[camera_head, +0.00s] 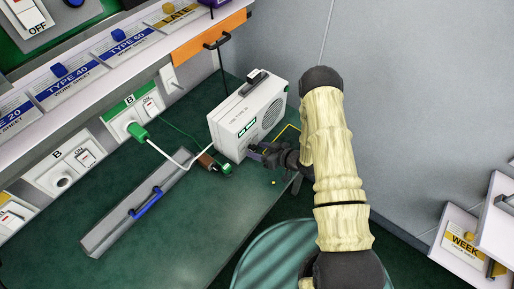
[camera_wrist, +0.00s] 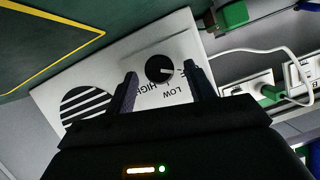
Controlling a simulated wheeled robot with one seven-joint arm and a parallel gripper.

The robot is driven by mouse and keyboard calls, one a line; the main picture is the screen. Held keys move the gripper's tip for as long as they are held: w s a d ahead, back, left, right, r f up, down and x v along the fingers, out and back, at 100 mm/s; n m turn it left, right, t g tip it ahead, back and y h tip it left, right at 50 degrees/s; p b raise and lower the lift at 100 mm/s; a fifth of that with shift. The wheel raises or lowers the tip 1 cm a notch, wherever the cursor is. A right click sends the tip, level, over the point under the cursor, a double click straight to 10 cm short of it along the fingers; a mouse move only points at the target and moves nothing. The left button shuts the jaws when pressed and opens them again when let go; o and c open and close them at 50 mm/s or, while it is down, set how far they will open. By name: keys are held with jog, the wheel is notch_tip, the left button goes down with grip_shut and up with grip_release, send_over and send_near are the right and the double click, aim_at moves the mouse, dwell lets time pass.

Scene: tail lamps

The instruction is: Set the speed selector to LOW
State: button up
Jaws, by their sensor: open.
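The speed selector is a round black knob (camera_wrist: 159,69) on the face of a white box unit (camera_head: 240,123). In the wrist view, the labels HIGH and LOW stand beside the knob, and another label is partly hidden by a finger. A small white mark shows on the knob, but I cannot tell for sure which label it points at. My gripper (camera_wrist: 160,70) is open, with one finger on each side of the knob; I cannot tell whether they touch it. In the head view my gripper (camera_head: 268,151) is at the box's front lower side, and the knob is hidden there.
The box stands on a green bench (camera_head: 180,229). Green plugs and cables lie to its left, with a white switched socket (camera_head: 143,113) behind. A grey tray (camera_head: 134,213) with a blue handle lies at the left. A labelled shelf (camera_head: 120,42) runs above.

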jog(key=shift+w+a+f, duration=0.25)
jog(key=shift+w+a, duration=0.05)
jog(key=shift+a, duration=0.2)
jog(key=c, duration=1)
